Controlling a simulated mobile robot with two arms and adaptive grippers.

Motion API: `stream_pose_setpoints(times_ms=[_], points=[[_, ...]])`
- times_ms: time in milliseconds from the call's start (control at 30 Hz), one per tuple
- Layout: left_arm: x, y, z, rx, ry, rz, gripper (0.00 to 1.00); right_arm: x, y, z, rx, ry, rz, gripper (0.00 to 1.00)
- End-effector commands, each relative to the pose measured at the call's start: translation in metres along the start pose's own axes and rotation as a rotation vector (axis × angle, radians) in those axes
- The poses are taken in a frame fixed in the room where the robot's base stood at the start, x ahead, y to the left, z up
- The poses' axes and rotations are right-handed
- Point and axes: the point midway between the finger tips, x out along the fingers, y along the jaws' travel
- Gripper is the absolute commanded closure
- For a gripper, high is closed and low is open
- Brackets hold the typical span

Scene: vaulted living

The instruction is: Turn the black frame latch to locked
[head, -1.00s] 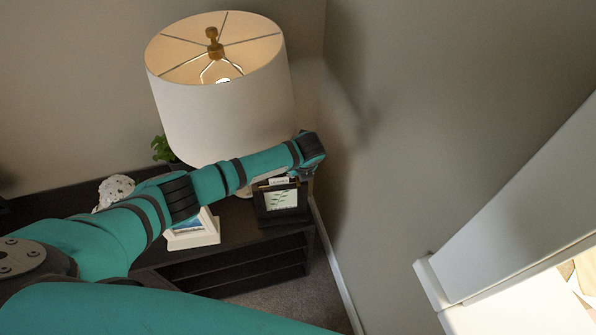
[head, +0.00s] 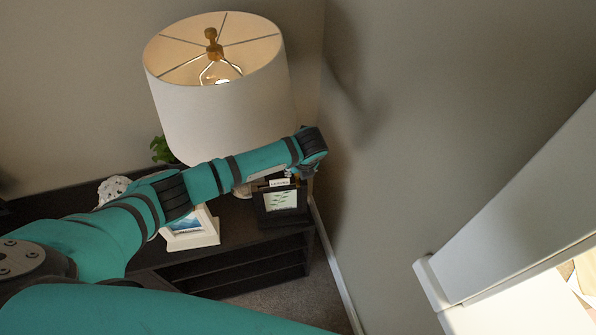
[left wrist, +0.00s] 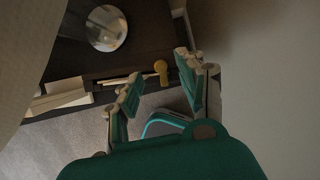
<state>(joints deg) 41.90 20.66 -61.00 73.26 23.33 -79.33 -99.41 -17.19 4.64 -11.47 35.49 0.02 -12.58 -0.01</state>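The black frame (head: 261,207) stands on the dark shelf unit, with a green-and-white picture and a small pale label above its top edge. My left arm reaches over the shelf, and its wrist is just above and right of the frame. In the left wrist view my left gripper (left wrist: 158,67) is open, its two fingers apart. A brass-coloured bar with a round end (left wrist: 161,67), apparently the latch, shows between the fingertips; I cannot tell whether they touch it. The label's lettering is too small to read. My right gripper is not in view.
A white-framed picture (head: 200,240) stands left of the black frame. A large lit lamp (head: 215,120) is behind my arm. The dark shelf unit (head: 238,225) ends close to the grey wall (head: 430,130) on the right.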

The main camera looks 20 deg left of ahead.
Motion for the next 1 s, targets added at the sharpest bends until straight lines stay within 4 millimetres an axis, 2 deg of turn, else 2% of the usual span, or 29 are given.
stream_pose_setpoints(times_ms=[100,333,933,1000], points=[[-0.02,-0.001,0.001,0.0,-0.002,-0.005,0.6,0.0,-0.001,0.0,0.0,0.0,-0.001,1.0],[-0.044,-0.002,0.0,0.001,0.0,-0.003,0.6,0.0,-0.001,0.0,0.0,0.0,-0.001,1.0],[-0.049,-0.002,0.0,0.0,0.0,-0.003,0.6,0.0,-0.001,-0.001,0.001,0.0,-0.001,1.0],[-0.049,-0.002,-0.006,-0.013,0.008,-0.009,0.6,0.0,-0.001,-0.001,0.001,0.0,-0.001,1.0]])
